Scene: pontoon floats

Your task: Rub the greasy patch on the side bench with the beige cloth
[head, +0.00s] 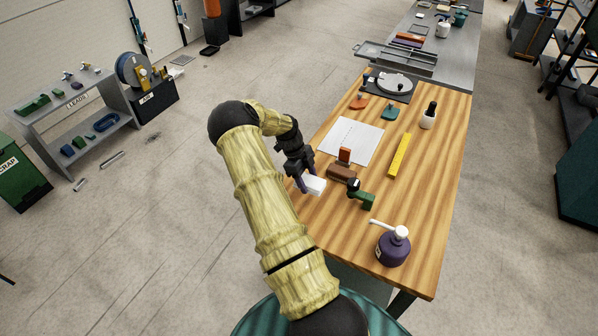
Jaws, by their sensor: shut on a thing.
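My gripper (308,183) is low over the left edge of the wooden bench (430,215), with its dark fingers pointing down. It is shut on a small white, block-like thing (315,187). I cannot tell whether this is the beige cloth, and no other cloth stands out. I cannot make out a greasy patch on any bench. A grey bench (455,65) adjoins the far end of the wooden one.
Close right of my gripper are a brown block (341,174) and a green tool (361,200). A purple pump bottle (393,247) stands at the near end. The floor at left is mostly clear.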

